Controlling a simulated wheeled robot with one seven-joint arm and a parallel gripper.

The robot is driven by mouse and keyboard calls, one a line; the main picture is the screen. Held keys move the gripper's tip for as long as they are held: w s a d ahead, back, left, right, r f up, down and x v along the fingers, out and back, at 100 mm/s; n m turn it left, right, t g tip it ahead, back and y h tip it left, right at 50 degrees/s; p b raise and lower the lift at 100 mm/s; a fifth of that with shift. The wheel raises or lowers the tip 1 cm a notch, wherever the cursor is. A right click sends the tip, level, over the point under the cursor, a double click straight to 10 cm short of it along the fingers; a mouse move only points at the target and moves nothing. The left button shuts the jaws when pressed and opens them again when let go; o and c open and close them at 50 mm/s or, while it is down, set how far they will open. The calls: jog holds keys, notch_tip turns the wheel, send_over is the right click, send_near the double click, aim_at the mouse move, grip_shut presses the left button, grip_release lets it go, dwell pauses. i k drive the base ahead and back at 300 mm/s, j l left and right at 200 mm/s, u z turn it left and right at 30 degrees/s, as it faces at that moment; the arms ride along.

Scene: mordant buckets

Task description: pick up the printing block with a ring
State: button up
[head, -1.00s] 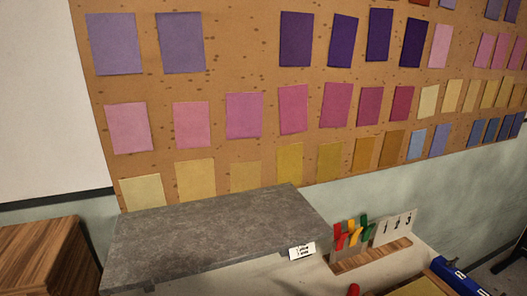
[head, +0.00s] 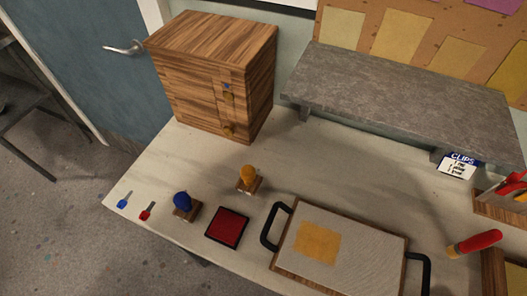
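Two printing blocks stand upright on the pale table in the head view. One has a blue knob (head: 183,201) on a wooden base, at the left of a red ink pad (head: 228,227). The other has an orange-yellow knob (head: 248,174) on a wooden base, just behind the pad. The printing faces are hidden underneath, and I cannot tell which block has a ring. My gripper is not in view.
A wooden cabinet (head: 198,75) stands at the back left, with a grey raised shelf (head: 410,95) to its right. A black-handled tray (head: 345,262) with cloth and a yellow patch lies in front. A red-handled tool (head: 477,243) lies at right. Small blue and red clips (head: 147,211) lie near the left edge.

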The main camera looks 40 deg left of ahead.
aim_at(249, 183)
jog(key=u, duration=1.25)
jog(key=i+j+u, duration=0.2)
jog(key=u, duration=0.15)
jog(key=i+j+u, duration=0.1)
jog(key=i+u, duration=0.25)
jog(key=k, duration=0.05)
